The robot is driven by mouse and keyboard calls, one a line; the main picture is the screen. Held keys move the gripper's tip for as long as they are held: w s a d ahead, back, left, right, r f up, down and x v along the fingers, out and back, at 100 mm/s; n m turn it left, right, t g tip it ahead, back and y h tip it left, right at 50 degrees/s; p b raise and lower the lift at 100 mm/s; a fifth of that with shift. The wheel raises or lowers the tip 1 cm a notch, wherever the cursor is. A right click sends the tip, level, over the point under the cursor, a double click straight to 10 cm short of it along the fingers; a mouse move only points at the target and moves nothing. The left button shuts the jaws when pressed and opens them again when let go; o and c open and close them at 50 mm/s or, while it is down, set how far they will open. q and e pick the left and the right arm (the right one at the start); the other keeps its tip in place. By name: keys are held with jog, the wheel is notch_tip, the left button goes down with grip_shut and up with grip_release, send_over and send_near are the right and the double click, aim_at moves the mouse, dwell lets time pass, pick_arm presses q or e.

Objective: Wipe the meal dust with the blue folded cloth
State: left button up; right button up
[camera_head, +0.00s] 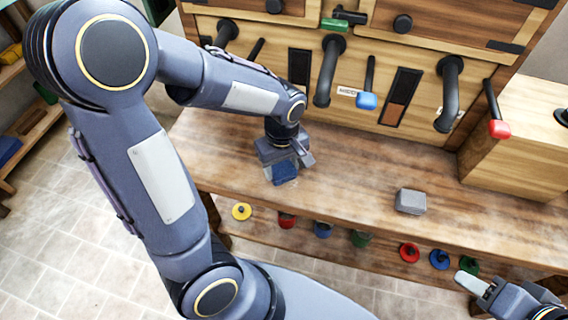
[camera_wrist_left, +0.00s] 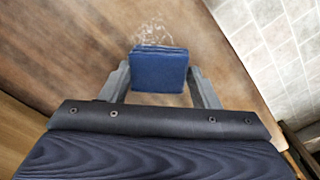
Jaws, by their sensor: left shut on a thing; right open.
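The blue folded cloth (camera_head: 285,172) is between the fingers of my left gripper (camera_head: 290,160), at the left part of the wooden bench. The left wrist view shows the cloth (camera_wrist_left: 158,70) gripped from both sides by the left gripper (camera_wrist_left: 160,82). The meal dust (camera_wrist_left: 152,33) shows as a pale speckled patch on the bench just beyond the cloth. I cannot tell whether the cloth touches the wood.
A grey block (camera_head: 410,201) lies on the right part of the bench (camera_head: 345,180). Black spouts (camera_head: 328,70) and levers with blue (camera_head: 366,101) and red (camera_head: 499,129) ends hang at the back. Several coloured knobbed pieces sit on the shelf below. The bench middle is clear.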

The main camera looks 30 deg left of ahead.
pick_arm(q)
jog(key=shift+r+p, duration=2.4)
jog(key=shift+r, duration=0.55)
notch_tip(320, 180, up, 3)
jog(key=p, duration=0.2)
jog(key=shift+p, duration=0.35)
